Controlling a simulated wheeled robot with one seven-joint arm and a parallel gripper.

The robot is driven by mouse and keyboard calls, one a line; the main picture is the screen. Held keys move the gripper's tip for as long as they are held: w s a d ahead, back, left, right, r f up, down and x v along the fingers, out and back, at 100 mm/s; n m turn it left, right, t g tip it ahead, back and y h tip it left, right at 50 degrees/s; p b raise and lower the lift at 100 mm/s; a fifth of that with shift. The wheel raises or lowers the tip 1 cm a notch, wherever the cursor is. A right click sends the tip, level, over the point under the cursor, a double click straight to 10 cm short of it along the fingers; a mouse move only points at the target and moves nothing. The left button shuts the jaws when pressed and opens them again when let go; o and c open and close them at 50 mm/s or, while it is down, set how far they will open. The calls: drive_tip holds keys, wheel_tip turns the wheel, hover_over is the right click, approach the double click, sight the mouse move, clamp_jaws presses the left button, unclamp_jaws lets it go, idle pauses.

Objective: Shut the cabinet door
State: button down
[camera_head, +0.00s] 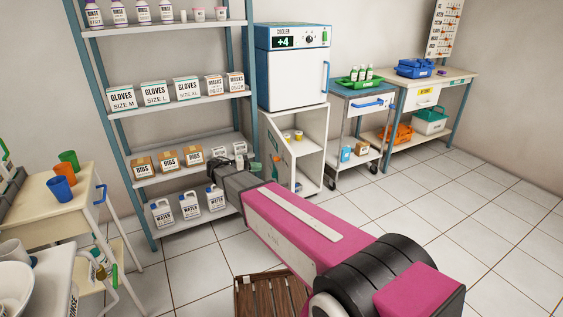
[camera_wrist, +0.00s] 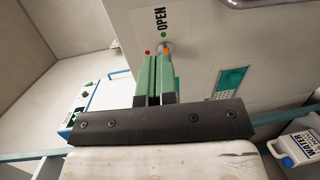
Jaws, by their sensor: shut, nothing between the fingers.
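The white cabinet (camera_head: 312,118) stands under the cooler in the head view, its front open with a shelf inside. Its door (camera_head: 275,178) appears swung out at the left side, partly behind my gripper.
A blue-framed shelf rack (camera_head: 180,104) with boxes and water jugs (camera_head: 189,204) stands close left of the gripper. The cooler (camera_head: 293,75) sits on the cabinet. A wheeled cart (camera_head: 362,99) stands to the right. Tiled floor is clear at the right; a wooden crate (camera_head: 270,292) lies below my arm.

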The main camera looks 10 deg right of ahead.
drive_tip(key=w+a+r+h, duration=0.1)
drive_tip(key=a+r, duration=0.1)
drive_tip(key=a, duration=0.1)
approach(287, 157)
drive_tip(key=d, duration=0.5)
drive_tip(key=w+d, duration=0.1)
drive_tip(key=d, duration=0.1)
drive_tip(key=shift+d+f, duration=0.25)
drive_tip(key=shift+f, duration=0.05)
